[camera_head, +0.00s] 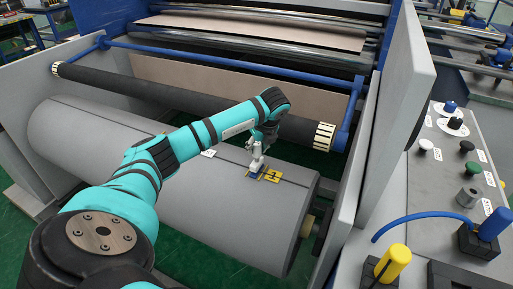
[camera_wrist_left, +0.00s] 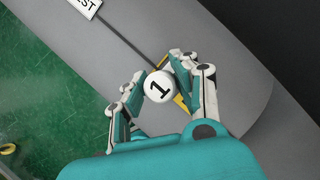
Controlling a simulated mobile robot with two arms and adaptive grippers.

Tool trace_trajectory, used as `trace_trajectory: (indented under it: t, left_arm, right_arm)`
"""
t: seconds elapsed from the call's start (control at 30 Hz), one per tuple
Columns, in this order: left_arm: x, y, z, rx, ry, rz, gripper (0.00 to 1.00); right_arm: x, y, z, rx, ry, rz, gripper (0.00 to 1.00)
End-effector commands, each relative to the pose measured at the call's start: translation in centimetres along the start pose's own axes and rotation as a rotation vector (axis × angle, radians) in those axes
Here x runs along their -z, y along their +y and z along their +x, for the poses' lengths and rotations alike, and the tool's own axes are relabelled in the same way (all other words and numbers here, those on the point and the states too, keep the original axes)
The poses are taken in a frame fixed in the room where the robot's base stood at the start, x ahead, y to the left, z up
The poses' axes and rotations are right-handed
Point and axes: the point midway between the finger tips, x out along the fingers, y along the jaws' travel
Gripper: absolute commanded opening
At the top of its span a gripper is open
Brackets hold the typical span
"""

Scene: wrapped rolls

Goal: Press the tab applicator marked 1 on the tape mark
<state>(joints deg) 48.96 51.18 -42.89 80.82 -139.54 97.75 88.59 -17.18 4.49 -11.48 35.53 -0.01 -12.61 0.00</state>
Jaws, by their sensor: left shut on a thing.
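My left gripper (camera_head: 257,157) is over the right part of the big grey roll and is shut on the tab applicator marked 1. The applicator's blue lower end (camera_head: 254,172) shows below the fingers in the head view. In the left wrist view its round white top with a black 1 (camera_wrist_left: 159,87) sits between the two fingers (camera_wrist_left: 155,79). The yellow tape mark (camera_head: 271,177) lies on the roll right beside and partly behind the applicator; a piece of yellow also shows in the left wrist view (camera_wrist_left: 181,101). I cannot tell whether the applicator touches the roll. My right gripper is out of view.
The grey roll (camera_head: 130,150) lies under a dark bar (camera_head: 190,104) with blue arms. A grey side wall (camera_head: 400,90) stands to its right. Beyond it, a panel (camera_head: 440,175) carries knobs, a blue-handled tool (camera_head: 492,223) and a yellow-handled one (camera_head: 392,262). A white label (camera_head: 208,153) lies on the roll.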

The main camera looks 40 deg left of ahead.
Motion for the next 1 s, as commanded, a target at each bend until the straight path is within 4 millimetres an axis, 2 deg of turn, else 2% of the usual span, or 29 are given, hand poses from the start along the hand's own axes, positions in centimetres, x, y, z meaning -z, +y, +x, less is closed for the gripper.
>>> trace_trajectory:
  t: [0.03,0.63,1.0]
  left_arm:
    - [-0.4,0.0,-0.7,0.002,-0.001,-0.001,0.00]
    - [-2.3,0.0,-5.2,0.002,-0.003,-0.002,0.00]
    - [-2.4,0.0,-5.4,0.002,-0.002,-0.001,0.00]
  right_arm:
    - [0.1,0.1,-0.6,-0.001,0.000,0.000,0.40]
    - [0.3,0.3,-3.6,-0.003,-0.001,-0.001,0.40]
    - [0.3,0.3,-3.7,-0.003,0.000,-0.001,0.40]
